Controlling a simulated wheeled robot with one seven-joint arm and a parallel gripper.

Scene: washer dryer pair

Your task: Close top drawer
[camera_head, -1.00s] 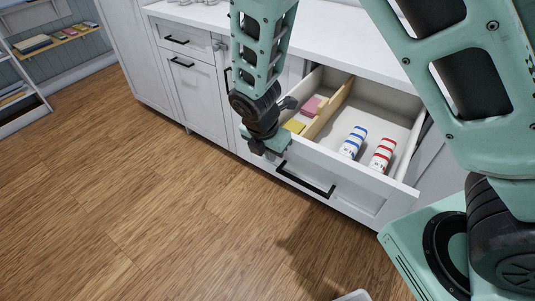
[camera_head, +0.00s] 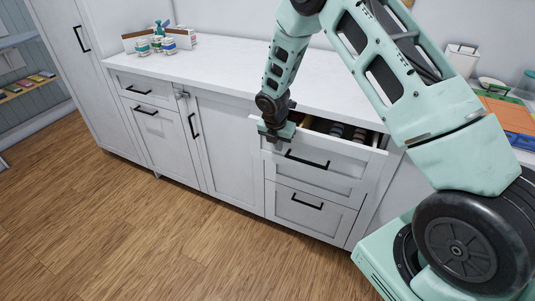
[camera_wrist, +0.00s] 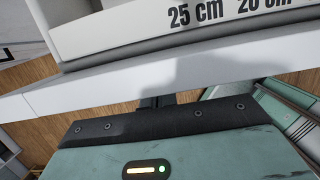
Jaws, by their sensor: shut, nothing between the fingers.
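The top drawer (camera_head: 338,160) is white with a black bar handle (camera_head: 307,160). It stands partly open, with a narrow gap between its front and the worktop edge. Several small items (camera_head: 336,130) show dimly inside, mostly in shadow. My gripper (camera_head: 273,135) is shut and empty at the upper left corner of the drawer front, close to its top edge; I cannot tell whether it touches. In the wrist view the gripper's dark fingers (camera_wrist: 155,101) are below a long white edge (camera_wrist: 180,85), partly hidden by the gripper body.
The white worktop (camera_head: 225,62) runs above the drawer, with jars (camera_head: 168,46) at its far left. A lower drawer (camera_head: 312,215) is shut. The wood floor (camera_head: 130,220) in front is clear.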

